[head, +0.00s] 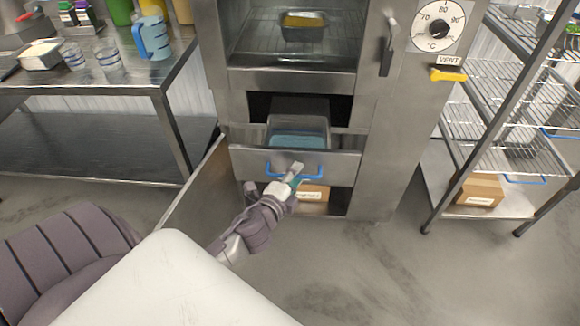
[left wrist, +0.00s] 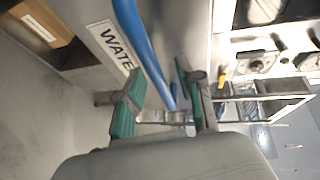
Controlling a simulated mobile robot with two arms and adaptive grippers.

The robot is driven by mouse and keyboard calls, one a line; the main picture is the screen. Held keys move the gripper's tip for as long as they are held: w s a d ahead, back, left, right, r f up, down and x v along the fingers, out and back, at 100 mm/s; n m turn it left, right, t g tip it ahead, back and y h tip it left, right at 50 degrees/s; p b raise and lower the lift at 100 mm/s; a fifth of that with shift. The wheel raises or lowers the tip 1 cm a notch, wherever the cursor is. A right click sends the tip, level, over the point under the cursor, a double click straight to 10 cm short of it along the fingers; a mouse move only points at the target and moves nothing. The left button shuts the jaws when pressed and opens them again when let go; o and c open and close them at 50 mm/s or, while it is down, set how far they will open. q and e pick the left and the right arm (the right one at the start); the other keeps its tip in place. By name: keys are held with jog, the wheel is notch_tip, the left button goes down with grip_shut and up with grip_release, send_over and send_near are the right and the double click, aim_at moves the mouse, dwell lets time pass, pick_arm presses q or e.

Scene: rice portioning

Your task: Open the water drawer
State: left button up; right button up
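The water drawer (head: 250,162) is the steel drawer low in the cabinet, pulled part of the way out. A metal pan (head: 270,133) of bluish water shows in it. Its blue handle (head: 316,172) runs across the front. My left gripper (head: 294,172) is at the middle of this handle. In the left wrist view, the blue handle (left wrist: 143,45) runs down between the green-padded fingers (left wrist: 160,95). The fingers stand apart, with clear gaps beside the handle. A label (left wrist: 113,47) reading "WATE" is partly cut off. My right gripper is out of view.
A low cabinet door (head: 195,185) stands swung open at the left. A cardboard box (head: 312,195) sits below the drawer. A steel table (head: 100,85) with jugs stands left, and a wire rack (head: 500,130) right. The floor in front is clear.

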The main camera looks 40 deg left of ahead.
pick_arm(q)
jog(key=v, duration=1.1)
jog(key=shift+s, duration=0.4)
jog(key=s+d+f+n+g+h, duration=0.1)
jog(key=s+f+n+g, duration=0.2)
jog(key=f, duration=1.1)
jog(key=s+d+f+n+g, duration=0.1)
jog(key=s+f+n+g, duration=0.25)
jog(key=f, duration=0.95)
jog(key=s+d+f+n+g+p, duration=0.1)
jog(key=s+d+f+n+g, duration=0.1)
jog(key=s+f, duration=0.7)
jog(key=s+d+f+n+g+h, duration=0.1)
jog(key=s+f+n+g, duration=0.3)
jog(key=s+f, duration=0.6)
jog(key=s+d+g, duration=0.1)
jog(key=s+g, duration=0.1)
jog(key=s, duration=0.3)
jog(key=shift+s+f+h+p, duration=0.15)
jog(key=shift+f+h+p, duration=0.15)
jog(key=shift+f+p, duration=0.1)
jog(key=shift+r+n, duration=0.1)
jog(key=shift+n, duration=0.15)
